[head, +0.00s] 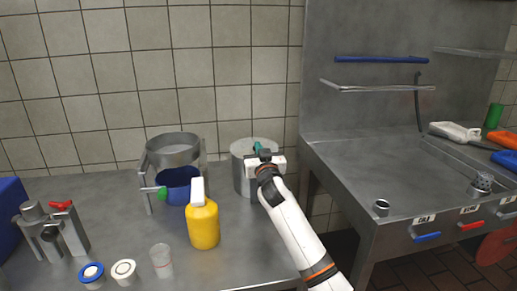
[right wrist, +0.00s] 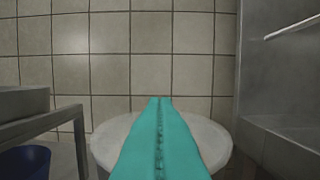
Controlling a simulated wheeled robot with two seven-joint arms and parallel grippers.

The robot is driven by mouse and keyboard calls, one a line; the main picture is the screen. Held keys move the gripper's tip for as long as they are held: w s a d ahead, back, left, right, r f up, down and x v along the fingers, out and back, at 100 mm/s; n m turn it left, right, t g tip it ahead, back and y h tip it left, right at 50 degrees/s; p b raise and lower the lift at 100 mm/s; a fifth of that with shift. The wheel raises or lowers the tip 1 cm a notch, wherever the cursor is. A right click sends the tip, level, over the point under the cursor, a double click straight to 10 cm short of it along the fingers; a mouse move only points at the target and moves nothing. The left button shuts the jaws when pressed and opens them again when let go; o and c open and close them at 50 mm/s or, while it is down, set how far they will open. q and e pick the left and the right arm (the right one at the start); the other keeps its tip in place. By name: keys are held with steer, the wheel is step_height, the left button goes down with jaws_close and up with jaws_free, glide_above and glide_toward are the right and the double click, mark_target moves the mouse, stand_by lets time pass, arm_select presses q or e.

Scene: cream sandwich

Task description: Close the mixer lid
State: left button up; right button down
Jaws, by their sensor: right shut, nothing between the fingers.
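A grey cylindrical vessel (head: 241,178) stands at the right end of the left counter in the head view. Its pale round top (right wrist: 105,145) fills the lower middle of the right wrist view, partly hidden by my fingers. I cannot tell whether this top is a lid or an open mouth. My right gripper (head: 257,148) is at the vessel's top; its teal fingers are shut together and empty, and they also show in the right wrist view (right wrist: 160,100). I cannot tell whether they touch it. My left gripper is not in view.
Left of the vessel stand a metal pot (head: 173,143) in a frame, a blue bowl (head: 181,188) and a yellow bottle (head: 203,226). A clear cup (head: 161,262) is near the front. A tiled wall (head: 95,90) is behind; a steel sink unit (head: 350,190) is right.

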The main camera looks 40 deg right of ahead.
steer(key=shift+f, duration=0.55)
steer(key=shift+s+a, duration=0.1)
steer(key=shift+s+a+f, duration=0.15)
steer(key=shift+s, duration=0.05)
steer(key=r+v, duration=0.1)
steer(key=v, duration=1)
steer(key=shift+s, duration=0.25)
steer(key=shift+r, duration=0.1)
